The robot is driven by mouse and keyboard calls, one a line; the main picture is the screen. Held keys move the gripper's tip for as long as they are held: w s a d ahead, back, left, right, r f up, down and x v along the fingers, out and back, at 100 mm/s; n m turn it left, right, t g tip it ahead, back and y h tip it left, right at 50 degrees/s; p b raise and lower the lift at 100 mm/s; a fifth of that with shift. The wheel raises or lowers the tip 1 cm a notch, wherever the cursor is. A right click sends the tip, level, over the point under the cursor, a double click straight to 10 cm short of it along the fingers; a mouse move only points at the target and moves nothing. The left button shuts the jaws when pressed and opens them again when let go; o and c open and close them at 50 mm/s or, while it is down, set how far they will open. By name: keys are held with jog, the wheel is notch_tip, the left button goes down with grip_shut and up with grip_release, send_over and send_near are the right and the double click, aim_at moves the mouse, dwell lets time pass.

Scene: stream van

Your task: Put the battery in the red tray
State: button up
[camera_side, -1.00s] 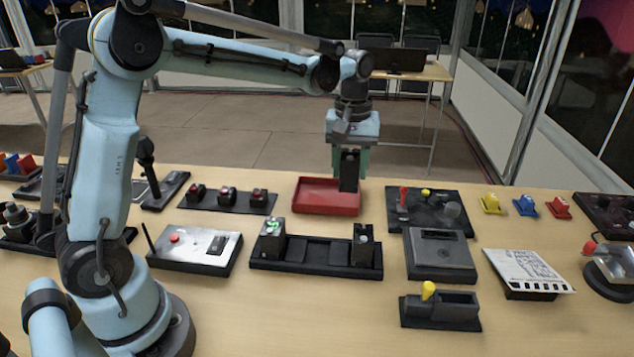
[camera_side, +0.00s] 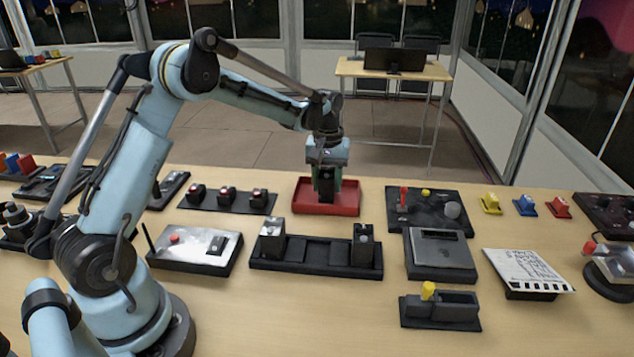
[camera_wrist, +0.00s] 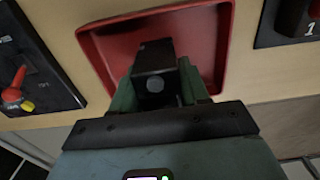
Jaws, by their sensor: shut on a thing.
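The red tray (camera_side: 344,203) lies on the table behind the black charging dock, and it also shows in the wrist view (camera_wrist: 206,30). My gripper (camera_side: 326,180) is over the tray, pointing down, and is shut on the dark battery. The battery (camera_wrist: 155,72) is a black block between the two green fingers in the wrist view. In the side view the battery (camera_side: 326,192) is low inside the tray's outline. I cannot tell whether it touches the tray floor.
The black dock (camera_side: 316,256) with two upright blocks stands in front of the tray. A row of red-topped switches (camera_side: 227,199) is to its left. A black panel with a red lever (camera_side: 428,210) is close on its right.

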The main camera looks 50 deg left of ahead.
aim_at(328, 172)
jog(key=shift+f, duration=0.3)
jog(key=o, duration=1.3)
jog(key=shift+c, duration=0.2)
jog(key=shift+r, duration=0.1)
notch_tip(328, 172, up, 12)
jog(key=shift+f, duration=0.25)
jog(key=shift+s+d+r, duration=0.15)
jog(key=shift+d+r, duration=0.05)
jog(key=shift+r, duration=0.3)
jog(key=s+d+m+t, duration=0.3)
jog(key=s+d, duration=0.3)
jog(key=s, duration=0.3)
jog(key=s+d+f+m+t, duration=0.1)
jog(key=s+d+m+t, duration=0.3)
jog(key=s, duration=0.5)
jog(key=shift+d+m, duration=1)
jog(key=shift+d, duration=0.2)
